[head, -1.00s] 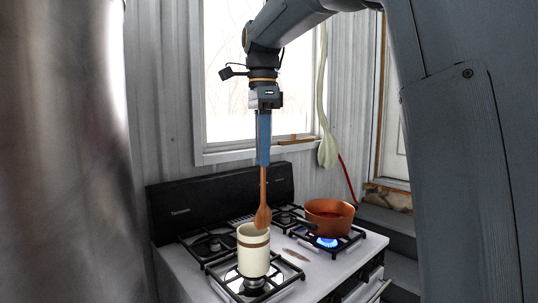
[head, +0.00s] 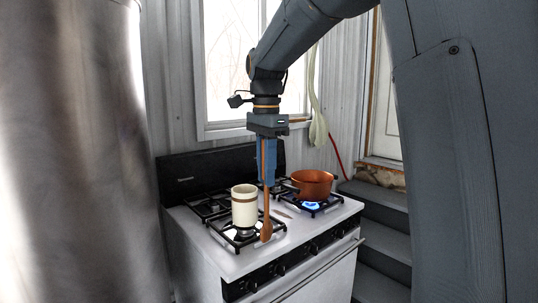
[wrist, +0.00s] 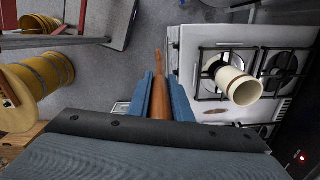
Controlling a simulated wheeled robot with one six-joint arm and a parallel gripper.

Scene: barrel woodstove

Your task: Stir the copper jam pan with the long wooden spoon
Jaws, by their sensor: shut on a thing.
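The copper jam pan (head: 314,184) sits on the right burner of the white stove, over a blue flame. My gripper (head: 268,180) points down in front of the stove top, left of the pan. It is shut on the long wooden spoon (head: 266,222), which hangs down with its bowl at the bottom. In the head view the spoon's bowl overlaps the stove's front left grate. In the wrist view the spoon (wrist: 160,91) lies between the blue fingers, beside the stove's edge. The pan is not clearly seen in the wrist view.
A cream crock (head: 244,208) stands on the front left burner, close to the spoon; it shows open and empty in the wrist view (wrist: 240,86). Dark grates (head: 207,203) cover the stove top. Grey steps (head: 375,205) lie to the right. Yellow banded barrels (wrist: 46,75) stand on the floor.

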